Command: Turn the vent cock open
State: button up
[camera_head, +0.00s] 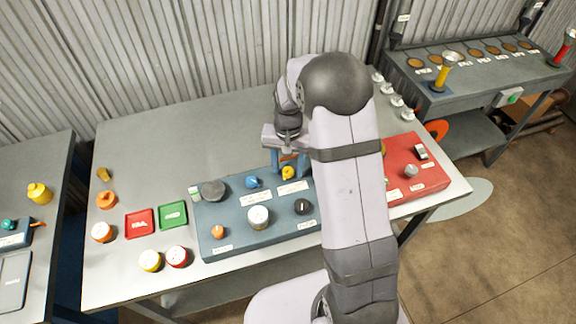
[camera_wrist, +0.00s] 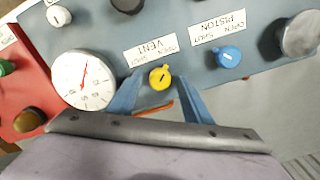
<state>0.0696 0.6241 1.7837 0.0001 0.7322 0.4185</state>
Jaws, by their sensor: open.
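The vent cock is a small yellow knob (camera_head: 288,173) on the blue panel (camera_head: 235,240). In the wrist view the yellow knob (camera_wrist: 160,77) sits beside a label reading VENT, OPEN and SHUT (camera_wrist: 150,50), upside down there. A dark mark shows on the knob, but I cannot tell which word it points to. My gripper (camera_head: 289,168) is over the back edge of the panel. In the wrist view my gripper (camera_wrist: 161,88) is open, with one blue finger on each side of the knob. I cannot tell whether the fingers touch it.
A blue knob (camera_wrist: 227,57) labelled PISTON and a white gauge (camera_wrist: 84,80) flank the vent knob. A red panel (camera_head: 433,178) stands to the right, partly behind my arm. Red (camera_head: 139,223) and green (camera_head: 173,216) trays lie left. The table's back left is clear.

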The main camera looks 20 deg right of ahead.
aim_at(288, 173)
jog(key=shift+r+b, duration=1.1)
jog(key=shift+r, duration=2.55)
jog(key=shift+s+a, duration=0.15)
jog(key=shift+s, duration=0.35)
jog(key=s+a+f+n, duration=0.1)
jog(key=s+n, duration=0.1)
jog(key=s, duration=0.8)
jog(key=s+a+f+n, duration=0.1)
jog(key=s+n, duration=0.2)
jog(key=s, duration=0.7)
jog(key=shift+a+n, duration=0.3)
jog(key=shift+a, duration=0.05)
